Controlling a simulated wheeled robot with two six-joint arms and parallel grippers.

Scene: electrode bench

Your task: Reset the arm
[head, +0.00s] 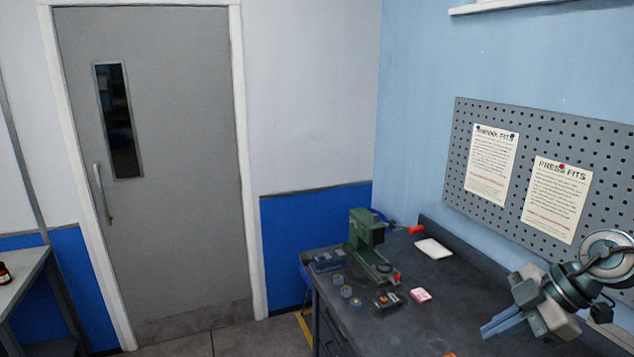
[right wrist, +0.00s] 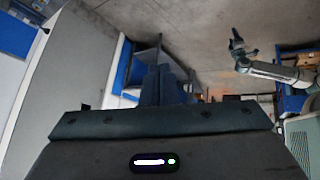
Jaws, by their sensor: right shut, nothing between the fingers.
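My right gripper (head: 492,326) is at the lower right of the head view, above the dark bench, with its fingers together and nothing held. In the right wrist view the same gripper (right wrist: 163,84) shows its two fingers side by side, with no object between them. My left gripper (right wrist: 238,43) shows small at the upper right of the right wrist view, at the end of a light arm; its jaw gap is too small to tell. It does not show in the head view.
The dark bench (head: 455,315) holds a green press (head: 365,245) with a red-tipped handle, a white pad (head: 433,247), a pink block (head: 420,295) and several small parts. A pegboard (head: 610,185) with two posters hangs behind. A grey door (head: 165,230) stands left.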

